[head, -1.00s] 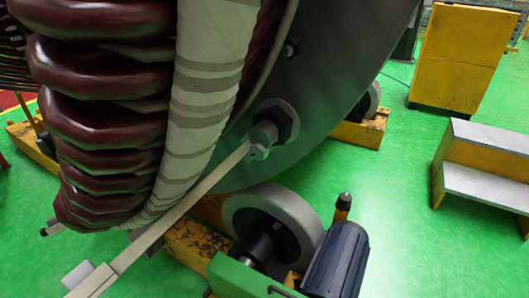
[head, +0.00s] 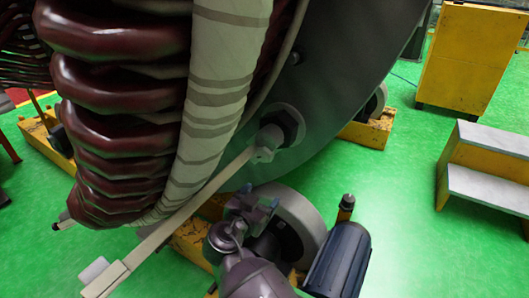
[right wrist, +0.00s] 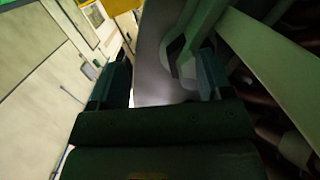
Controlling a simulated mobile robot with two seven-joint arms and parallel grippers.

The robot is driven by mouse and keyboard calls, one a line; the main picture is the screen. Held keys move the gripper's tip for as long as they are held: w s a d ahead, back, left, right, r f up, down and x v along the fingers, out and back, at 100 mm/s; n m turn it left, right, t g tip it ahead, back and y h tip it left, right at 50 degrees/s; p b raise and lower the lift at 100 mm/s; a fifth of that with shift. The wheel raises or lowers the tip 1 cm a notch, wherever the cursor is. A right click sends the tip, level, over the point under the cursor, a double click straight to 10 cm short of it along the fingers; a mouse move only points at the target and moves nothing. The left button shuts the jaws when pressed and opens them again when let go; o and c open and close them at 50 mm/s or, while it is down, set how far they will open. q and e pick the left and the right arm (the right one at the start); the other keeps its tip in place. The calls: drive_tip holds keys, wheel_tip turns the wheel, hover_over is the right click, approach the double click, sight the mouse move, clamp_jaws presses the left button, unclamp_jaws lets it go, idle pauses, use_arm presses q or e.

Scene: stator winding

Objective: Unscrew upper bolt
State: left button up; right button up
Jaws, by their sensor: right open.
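A grey bolt (head: 268,140) with a large hex nut (head: 287,122) sticks out of the dark stator end plate (head: 335,75). A pale flat bar (head: 190,207) runs from the bolt down to the lower left. My right gripper (head: 260,206) is below the bolt in the head view, open and apart from it. In the right wrist view the bolt and nut (right wrist: 180,62) appear beyond the open fingers, nearer the right finger; the gap between the fingers (right wrist: 162,85) holds nothing. The left gripper is not in view.
Dark red coils (head: 115,95) and a pale wrapped band (head: 215,110) fill the left. A grey roller (head: 300,205) and dark motor (head: 342,258) stand close to my right gripper. Yellow steps (head: 490,165) and a yellow cabinet (head: 462,55) stand right, with open green floor between.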

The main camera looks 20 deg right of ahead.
sight(262, 157)
drive_tip(key=w+a+r+m+h, duration=0.2)
drive_tip(key=a+r, duration=0.1)
drive_tip(key=r, duration=0.3)
drive_tip(key=x, duration=1)
drive_tip(key=shift+w+d, duration=0.1)
drive_tip(key=shift+w, duration=0.4)
drive_tip(key=c, duration=0.9)
